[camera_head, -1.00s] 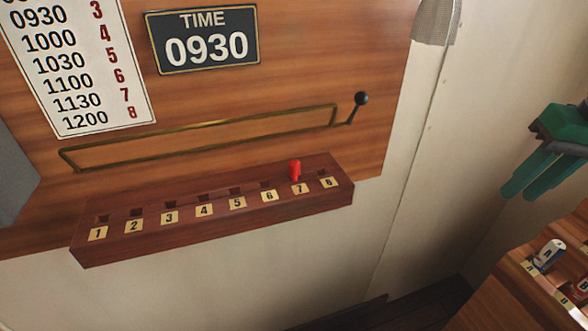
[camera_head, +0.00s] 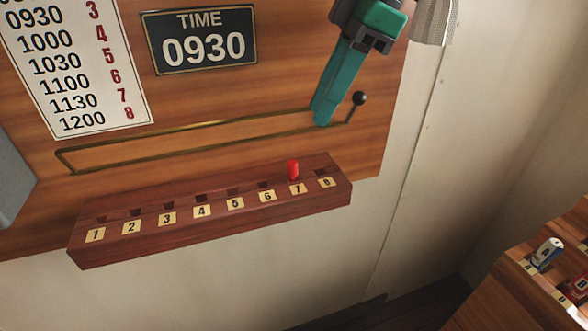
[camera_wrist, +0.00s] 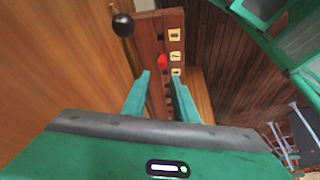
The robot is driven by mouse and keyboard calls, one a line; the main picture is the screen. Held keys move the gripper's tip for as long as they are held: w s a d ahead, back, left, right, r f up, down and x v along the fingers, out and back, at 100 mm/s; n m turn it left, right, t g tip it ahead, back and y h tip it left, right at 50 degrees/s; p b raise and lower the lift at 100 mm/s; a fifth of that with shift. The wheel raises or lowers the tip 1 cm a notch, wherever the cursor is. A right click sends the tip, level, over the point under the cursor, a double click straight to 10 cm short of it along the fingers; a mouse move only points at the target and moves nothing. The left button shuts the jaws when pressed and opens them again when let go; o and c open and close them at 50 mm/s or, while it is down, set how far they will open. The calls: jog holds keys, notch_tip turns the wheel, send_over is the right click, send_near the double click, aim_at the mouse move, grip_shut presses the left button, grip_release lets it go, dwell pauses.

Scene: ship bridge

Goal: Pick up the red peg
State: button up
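The red peg (camera_head: 293,170) stands upright in slot 7 of the wooden peg rack (camera_head: 150,243) on the wall, which has slots labelled 1 to 8. The other slots look empty. My gripper (camera_head: 321,117) is above the rack, in front of the wooden panel, up and to the right of the red peg and apart from it. In the wrist view the red peg (camera_wrist: 162,62) shows beyond and between the two teal fingers of my gripper (camera_wrist: 159,78). The fingers are spread with nothing between them.
A black-knobbed lever (camera_head: 359,98) on a brass-framed slot (camera_head: 190,137) is close beside my gripper. A time sign (camera_head: 203,47) reads 0930, and a schedule board (camera_head: 80,75) is at left. Another wooden holder (camera_head: 500,285) with pegs is at lower right.

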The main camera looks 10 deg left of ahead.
aim_at(293, 161)
jog(key=shift+s+x, duration=0.15)
jog(key=shift+x, duration=2.5)
jog(key=shift+s+x, duration=0.1)
jog(key=shift+x, duration=2.6)
jog(key=shift+r, duration=0.1)
grip_shut()
